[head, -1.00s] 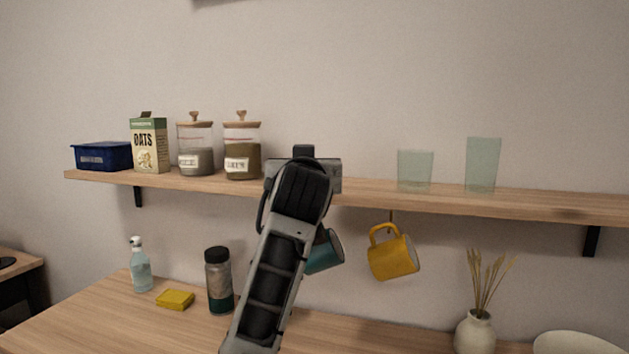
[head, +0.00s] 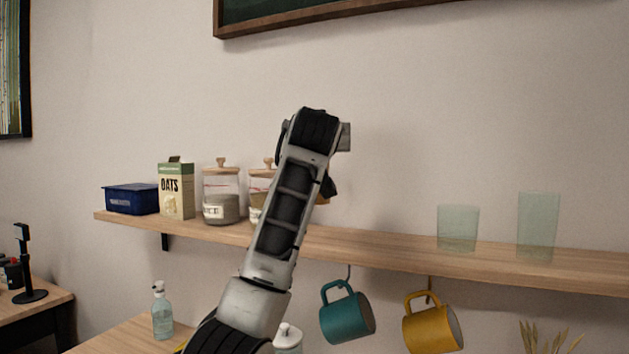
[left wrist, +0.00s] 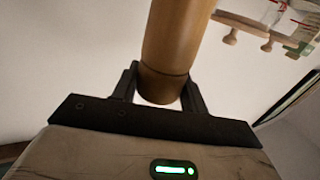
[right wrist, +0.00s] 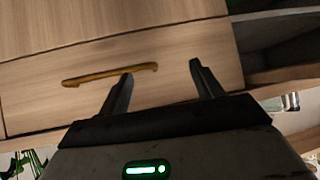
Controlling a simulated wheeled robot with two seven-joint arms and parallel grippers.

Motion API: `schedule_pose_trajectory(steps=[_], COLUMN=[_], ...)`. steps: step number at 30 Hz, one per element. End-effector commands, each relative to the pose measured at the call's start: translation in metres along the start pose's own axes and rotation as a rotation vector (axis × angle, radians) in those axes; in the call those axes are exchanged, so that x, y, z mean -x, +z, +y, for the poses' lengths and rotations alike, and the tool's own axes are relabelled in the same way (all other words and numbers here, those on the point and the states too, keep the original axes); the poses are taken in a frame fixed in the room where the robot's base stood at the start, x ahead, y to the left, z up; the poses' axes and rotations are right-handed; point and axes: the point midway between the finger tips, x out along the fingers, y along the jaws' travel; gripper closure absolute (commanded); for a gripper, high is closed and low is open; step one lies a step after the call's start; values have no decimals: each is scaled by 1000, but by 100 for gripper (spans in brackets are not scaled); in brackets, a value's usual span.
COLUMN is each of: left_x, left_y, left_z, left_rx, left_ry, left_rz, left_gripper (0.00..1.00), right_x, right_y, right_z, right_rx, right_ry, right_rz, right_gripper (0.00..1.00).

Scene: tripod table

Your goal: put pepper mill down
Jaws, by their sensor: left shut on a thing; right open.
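The pepper mill (left wrist: 175,45) is a brown wooden cylinder in the left wrist view. My left gripper (left wrist: 160,88) is shut on one end of it. In the head view my left arm hides most of the gripper and mill; a small brown patch (head: 323,199) beside the wrist, above the shelf, is probably the mill. The wooden wall shelf (head: 400,255) runs across the head view behind my arm. I cannot tell whether the mill touches it. My right gripper (right wrist: 161,72) is open and empty, facing a wooden drawer front in the right wrist view.
On the shelf's left stand a blue box (head: 131,198), an oats carton (head: 176,191) and two jars, one partly hidden. Two glasses (head: 458,228) stand to the right. The shelf between arm and glasses looks clear. Teal (head: 347,318) and yellow (head: 433,326) mugs hang below.

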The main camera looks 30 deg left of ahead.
Motion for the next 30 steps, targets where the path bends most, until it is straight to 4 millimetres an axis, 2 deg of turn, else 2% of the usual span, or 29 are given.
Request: schedule_pose_trajectory(steps=[1, 3, 9, 14, 18, 30], left_x=[-7, -14, -24, -40, -38, -37], left_y=[11, 19, 31, 53, 73, 80], left_z=[-2, -4, -6, -11, -9, -9], left_rx=[-2, -2, 0, -2, -2, 0], left_ry=[0, 0, 1, -1, 1, 2], left_rz=[-3, -1, 1, -2, 1, 2], left_gripper=[99, 99, 99, 99, 99, 99], right_x=[0, 0, 0, -1, -1, -2], right_y=[1, 1, 1, 1, 1, 2], right_z=[0, 0, 0, 0, 0, 0], right_rx=[0, 0, 0, 0, 0, 0], right_ry=[0, 0, -1, 0, 0, 1], right_rz=[-1, -1, -1, -1, -1, -2], right_gripper=[34, 34, 34, 34, 34, 34])
